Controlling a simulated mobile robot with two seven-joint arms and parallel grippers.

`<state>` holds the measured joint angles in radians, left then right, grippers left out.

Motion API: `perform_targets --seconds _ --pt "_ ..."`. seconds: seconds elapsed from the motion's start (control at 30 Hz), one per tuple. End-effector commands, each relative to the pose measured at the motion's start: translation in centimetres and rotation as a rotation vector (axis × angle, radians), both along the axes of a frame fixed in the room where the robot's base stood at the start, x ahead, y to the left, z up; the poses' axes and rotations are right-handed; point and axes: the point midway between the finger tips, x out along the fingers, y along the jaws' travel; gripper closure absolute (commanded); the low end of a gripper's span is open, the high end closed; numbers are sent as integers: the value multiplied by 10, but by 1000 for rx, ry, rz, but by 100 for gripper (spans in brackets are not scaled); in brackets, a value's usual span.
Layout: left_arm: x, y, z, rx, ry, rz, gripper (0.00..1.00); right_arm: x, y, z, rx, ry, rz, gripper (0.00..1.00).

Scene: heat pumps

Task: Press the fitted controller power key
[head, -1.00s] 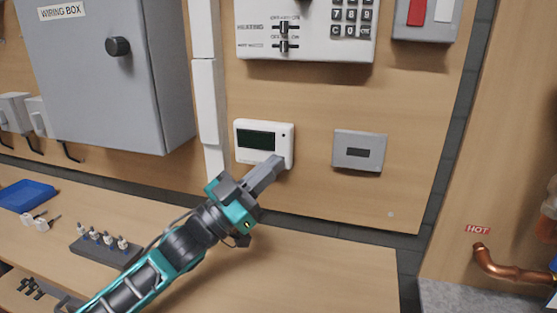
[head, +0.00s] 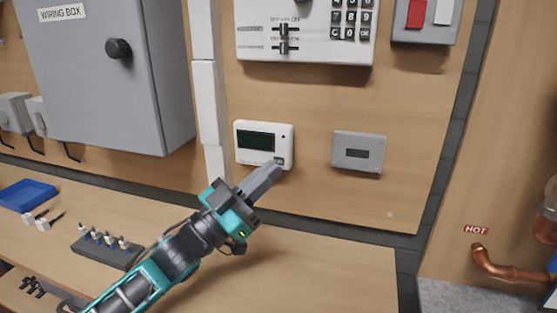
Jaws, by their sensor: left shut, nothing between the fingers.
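The white controller (head: 263,127) with a dark green screen is fitted on the wooden wall panel in the head view. A small grey key (head: 281,161) shows at its lower right corner. My left gripper (head: 277,168) is shut and empty, with its tips at that corner just below the key. I cannot tell whether the tips touch the key or the case. My right gripper is not in view.
A grey wiring box (head: 112,80) stands out from the wall at left, beside white trunking (head: 208,100). A grey plate (head: 358,151) is right of the controller. A keypad panel (head: 300,45) is above. Small parts and a blue tray (head: 27,194) lie on the bench.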

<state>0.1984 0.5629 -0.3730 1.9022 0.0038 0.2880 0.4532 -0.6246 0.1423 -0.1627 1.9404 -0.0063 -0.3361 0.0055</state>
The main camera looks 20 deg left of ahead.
Motion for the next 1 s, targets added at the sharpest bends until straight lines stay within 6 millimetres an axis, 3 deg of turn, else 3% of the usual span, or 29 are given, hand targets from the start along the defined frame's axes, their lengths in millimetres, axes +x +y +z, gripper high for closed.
perform_targets --seconds 0.43,1.0 --pt "-42 2 1 1 1 0 100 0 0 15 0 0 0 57" --pt "-45 2 0 0 0 0 100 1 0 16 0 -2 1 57"
